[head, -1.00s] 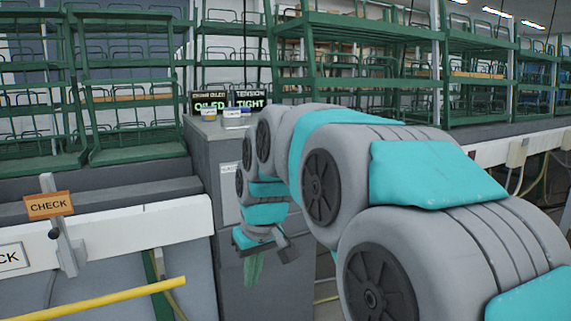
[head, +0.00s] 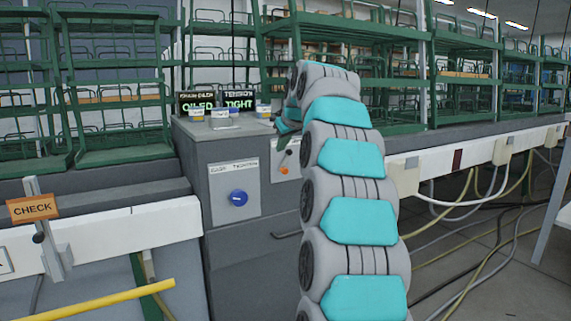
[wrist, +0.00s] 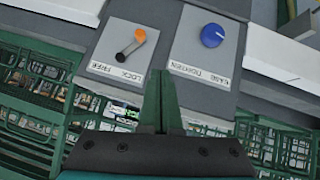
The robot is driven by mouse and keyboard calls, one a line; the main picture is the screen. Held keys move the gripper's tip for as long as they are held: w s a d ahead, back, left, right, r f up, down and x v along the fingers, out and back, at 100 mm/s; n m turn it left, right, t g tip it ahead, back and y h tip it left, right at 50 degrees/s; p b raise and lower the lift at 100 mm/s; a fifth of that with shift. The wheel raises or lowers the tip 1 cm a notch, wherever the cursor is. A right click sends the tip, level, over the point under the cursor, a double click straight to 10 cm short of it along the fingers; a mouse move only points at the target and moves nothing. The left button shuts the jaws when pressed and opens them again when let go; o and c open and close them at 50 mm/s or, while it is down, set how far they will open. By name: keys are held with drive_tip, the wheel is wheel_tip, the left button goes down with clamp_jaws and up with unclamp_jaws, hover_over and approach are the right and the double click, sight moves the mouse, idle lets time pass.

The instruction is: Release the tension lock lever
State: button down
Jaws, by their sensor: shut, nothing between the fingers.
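The tension lock lever (wrist: 131,46) has an orange tip and a dark arm on a light plate (wrist: 104,52). A label reading LOCK and FREE (wrist: 117,77) sits beside it, upside down in the wrist view. The tip leans toward the LOCK side. In the head view, the fingertips (head: 283,145) are near the lever plate.
A blue knob (head: 238,198) sits on a neighbouring plate, also in the wrist view (wrist: 212,35). Displays on the cabinet (head: 185,134) read OILED (head: 198,104) and TIGHT (head: 239,102). Small tubs (head: 221,121) stand on top. Green racks (head: 110,85) are behind. Cables (head: 455,235) lie at right.

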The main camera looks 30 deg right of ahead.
drive_tip(key=d, duration=0.1)
drive_tip(key=d+r, duration=0.1)
drive_tip(key=w+d, duration=0.1)
drive_tip(key=shift+d+r+t+h, duration=0.1)
drive_tip(key=shift+r+t+h, duration=0.2)
drive_tip(key=shift+r+t, duration=0.1)
drive_tip(key=p, duration=0.1)
approach(282, 168)
drive_tip(key=w, duration=0.3)
drive_tip(key=shift+w+d+f, duration=0.15)
drive_tip(key=shift+f, duration=0.6)
drive_tip(key=shift+w+d+f, duration=0.1)
drive_tip(key=shift+d+f, duration=0.1)
drive_tip(key=shift+f, duration=0.6)
